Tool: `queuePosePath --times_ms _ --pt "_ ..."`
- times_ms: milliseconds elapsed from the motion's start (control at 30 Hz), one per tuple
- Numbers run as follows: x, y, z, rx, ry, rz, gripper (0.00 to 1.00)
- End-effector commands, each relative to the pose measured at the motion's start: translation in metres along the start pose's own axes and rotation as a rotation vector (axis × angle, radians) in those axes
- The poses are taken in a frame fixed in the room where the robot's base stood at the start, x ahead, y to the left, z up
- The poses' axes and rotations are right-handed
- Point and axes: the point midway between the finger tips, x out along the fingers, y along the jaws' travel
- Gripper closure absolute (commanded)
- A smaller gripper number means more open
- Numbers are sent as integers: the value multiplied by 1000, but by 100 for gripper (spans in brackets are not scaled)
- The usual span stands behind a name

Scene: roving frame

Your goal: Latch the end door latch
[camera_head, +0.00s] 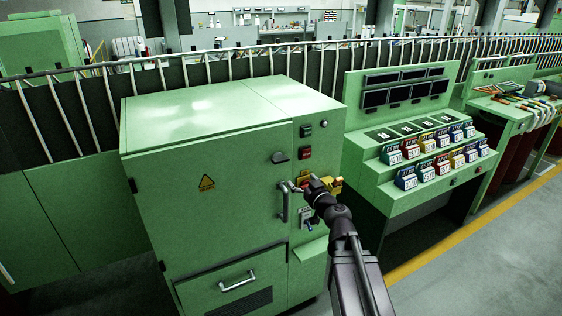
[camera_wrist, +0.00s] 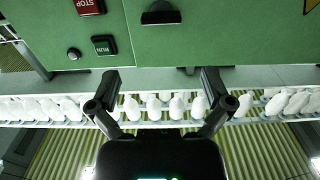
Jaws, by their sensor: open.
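The green cabinet (camera_head: 210,220) has a large front door with a vertical silver handle (camera_head: 283,203). A black half-round latch-like piece (camera_head: 279,157) sits at the upper right of this door. In the wrist view it shows at the top centre as a black half-round piece (camera_wrist: 161,14) on the green panel. I cannot tell whether it is latched. My gripper (camera_head: 306,184) is in front of the cabinet's right side, below the black piece in the head view. In the wrist view my gripper (camera_wrist: 160,82) is open, with its fingers apart and nothing between them.
A green button (camera_head: 306,130) and a red button (camera_head: 304,152) sit right of the black piece. Yellow parts (camera_head: 332,184) show beside my gripper. A console (camera_head: 415,145) with colored blocks stands at right. Open floor (camera_head: 480,262) lies at the lower right.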

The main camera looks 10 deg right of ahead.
Motion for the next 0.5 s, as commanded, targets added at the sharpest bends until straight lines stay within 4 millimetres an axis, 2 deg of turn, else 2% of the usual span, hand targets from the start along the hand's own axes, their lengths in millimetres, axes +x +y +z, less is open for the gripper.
queuePosePath --times_ms 267,500 --pt "7 0 0 0 -1 -2 0" --pt "29 0 0 0 -1 -4 0"
